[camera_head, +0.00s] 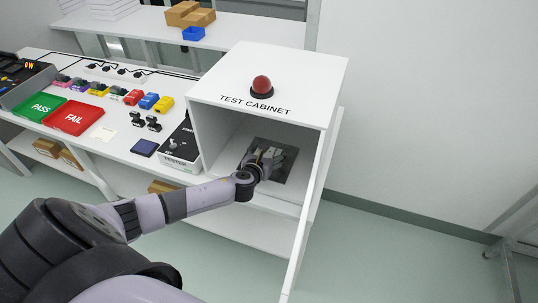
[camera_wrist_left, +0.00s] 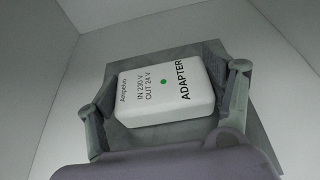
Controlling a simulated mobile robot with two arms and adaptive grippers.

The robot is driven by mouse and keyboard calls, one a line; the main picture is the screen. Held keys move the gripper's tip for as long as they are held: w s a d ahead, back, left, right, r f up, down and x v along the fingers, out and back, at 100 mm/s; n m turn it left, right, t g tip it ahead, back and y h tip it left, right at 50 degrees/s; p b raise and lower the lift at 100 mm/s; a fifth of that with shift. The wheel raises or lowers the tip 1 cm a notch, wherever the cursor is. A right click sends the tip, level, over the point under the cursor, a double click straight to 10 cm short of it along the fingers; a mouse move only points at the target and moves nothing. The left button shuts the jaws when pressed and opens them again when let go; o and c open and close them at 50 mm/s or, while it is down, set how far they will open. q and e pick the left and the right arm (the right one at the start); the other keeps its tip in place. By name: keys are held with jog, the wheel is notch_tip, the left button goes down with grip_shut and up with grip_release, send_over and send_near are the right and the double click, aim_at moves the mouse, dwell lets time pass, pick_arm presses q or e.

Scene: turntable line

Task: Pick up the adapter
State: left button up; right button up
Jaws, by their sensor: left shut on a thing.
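The adapter (camera_wrist_left: 163,90) is a white block with printed text and a small green light. It shows in the left wrist view between the two fingers of my left gripper (camera_wrist_left: 165,102), which is shut on it. Behind it is a dark grey square plate (camera_wrist_left: 215,55). In the head view my left gripper (camera_head: 268,160) reaches into the open test cabinet (camera_head: 225,77), over the dark plate (camera_head: 287,175); the adapter is hard to make out there. I cannot tell whether the adapter touches the plate. My right gripper is not in view.
A red dome (camera_head: 262,86) sits on the cabinet top. The cabinet walls stand close around my left gripper. Left of it are a tester (camera_head: 182,148), a green PASS tray (camera_head: 40,106), a red FAIL tray (camera_head: 74,117) and several coloured blocks on the white bench.

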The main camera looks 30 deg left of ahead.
pick_arm(q)
jog(key=shift+c, duration=1)
jog(key=shift+r, duration=0.1)
